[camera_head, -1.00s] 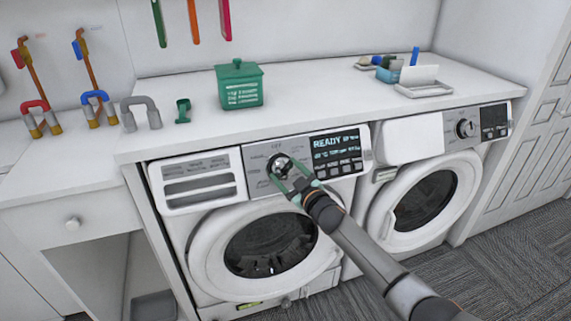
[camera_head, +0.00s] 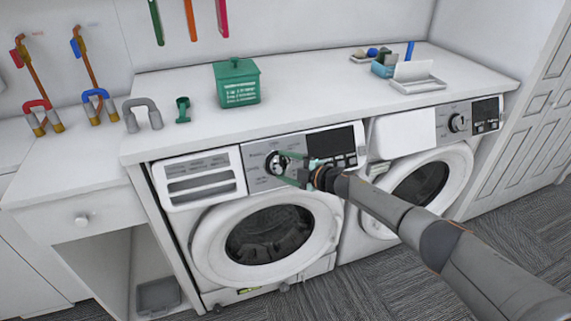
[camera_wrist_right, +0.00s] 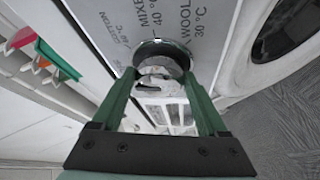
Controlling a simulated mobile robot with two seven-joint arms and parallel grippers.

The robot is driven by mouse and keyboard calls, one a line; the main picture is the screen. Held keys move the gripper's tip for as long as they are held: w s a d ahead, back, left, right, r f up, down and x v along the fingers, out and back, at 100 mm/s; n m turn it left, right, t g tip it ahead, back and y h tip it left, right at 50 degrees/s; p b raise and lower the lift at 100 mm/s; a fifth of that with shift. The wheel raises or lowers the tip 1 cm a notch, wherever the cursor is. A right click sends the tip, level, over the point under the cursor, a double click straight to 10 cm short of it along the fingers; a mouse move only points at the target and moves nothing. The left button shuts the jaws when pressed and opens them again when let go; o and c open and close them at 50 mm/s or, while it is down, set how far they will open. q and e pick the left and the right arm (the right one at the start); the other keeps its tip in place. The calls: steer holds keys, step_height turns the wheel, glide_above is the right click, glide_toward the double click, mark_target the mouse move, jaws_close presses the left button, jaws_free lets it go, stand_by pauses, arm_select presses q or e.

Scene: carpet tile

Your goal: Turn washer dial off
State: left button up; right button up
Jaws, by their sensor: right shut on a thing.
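The left washer (camera_head: 214,262) has a round silver dial (camera_head: 274,163) on its control panel. The dial also shows in the right wrist view (camera_wrist_right: 160,62), between green fingers. My right gripper (camera_head: 283,166) is shut on the dial, one finger above and one below it in the head view. Printed wash labels such as "WOOL" and "MIXED" ring the dial in the wrist view. The display (camera_head: 331,142) beside the dial is dark. My left gripper is in neither view.
A second washer (camera_head: 408,185) with its own dial (camera_head: 458,122) stands to the right. The white counter (camera_head: 310,95) above holds a green box (camera_head: 238,83) and a tray (camera_head: 418,86). Grey carpet (camera_head: 380,275) lies in front.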

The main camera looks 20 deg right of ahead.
steer(key=shift+n+g, duration=0.4)
steer(key=shift+n, duration=0.1)
steer(key=o, duration=1.3)
steer(key=shift+c, duration=0.2)
steer(key=shift+r, duration=0.1)
steer(key=shift+s+d+r+p, duration=0.2)
steer(key=shift+s+d+p, duration=0.15)
steer(key=shift+p, duration=0.25)
steer(key=p+v, duration=0.1)
steer(key=v, duration=0.2)
steer(key=shift+s+p, duration=0.15)
steer(key=shift+p, duration=0.15)
glide_toward(285, 165)
steer(key=shift+v, duration=1.4)
